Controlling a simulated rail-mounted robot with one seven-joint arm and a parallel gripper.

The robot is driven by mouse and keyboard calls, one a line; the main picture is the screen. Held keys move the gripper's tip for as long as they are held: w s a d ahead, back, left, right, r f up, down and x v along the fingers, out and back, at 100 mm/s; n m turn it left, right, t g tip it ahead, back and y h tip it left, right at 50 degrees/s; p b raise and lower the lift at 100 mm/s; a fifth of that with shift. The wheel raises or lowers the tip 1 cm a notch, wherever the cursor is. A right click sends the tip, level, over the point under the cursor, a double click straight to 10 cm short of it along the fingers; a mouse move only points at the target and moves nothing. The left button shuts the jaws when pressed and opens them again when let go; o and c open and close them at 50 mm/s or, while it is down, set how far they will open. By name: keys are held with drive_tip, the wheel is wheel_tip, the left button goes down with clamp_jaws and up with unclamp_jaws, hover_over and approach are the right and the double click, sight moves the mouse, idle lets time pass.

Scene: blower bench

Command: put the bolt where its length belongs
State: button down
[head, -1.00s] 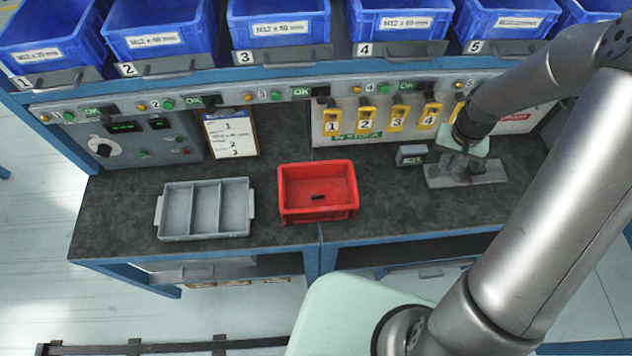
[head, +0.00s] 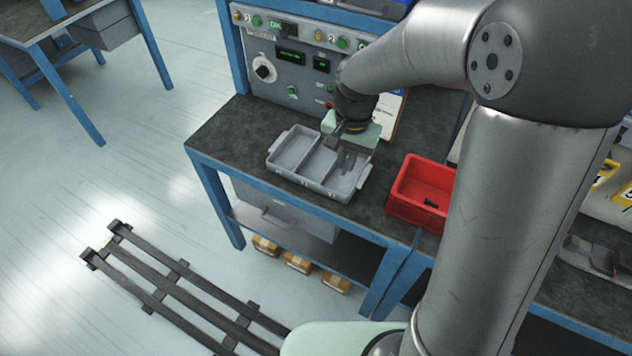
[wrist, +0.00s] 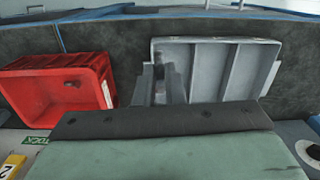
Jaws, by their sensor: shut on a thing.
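The grey tray (head: 309,183) on the bench has three side-by-side compartments. It also shows in the wrist view (wrist: 232,72). My gripper (head: 346,160) points down at the tray's right-hand compartment in the head view, which is the leftmost in the wrist view. In the wrist view, my gripper's fingers (wrist: 165,80) are close together around a small dark thing, the bolt (wrist: 160,73), mostly hidden by the fingers. I cannot tell how far its lower end is above the compartment floor. The compartments' visible parts look empty.
A red bin (head: 410,211) stands right of the tray, with a small dark piece (head: 431,203) inside. A control panel (head: 288,75) stands behind the tray. The bench's front edge lies close before the tray. A dark rail frame (head: 180,290) is on the floor.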

drive_tip(key=a, duration=0.1)
drive_tip(key=p, duration=0.2)
hover_over(319, 165)
drive_tip(key=shift+m, duration=0.3)
drive_tip(key=f, duration=0.9)
drive_tip(key=shift+s+d+f, duration=0.1)
drive_tip(key=shift+s+d, duration=0.05)
drive_tip(key=shift+s, duration=0.2)
drive_tip(key=shift+w+f, duration=0.3)
drive_tip(key=shift+f, duration=1.7)
drive_tip(key=shift+f, duration=0.2)
drive_tip(key=c, duration=1.5)
unclamp_jaws()
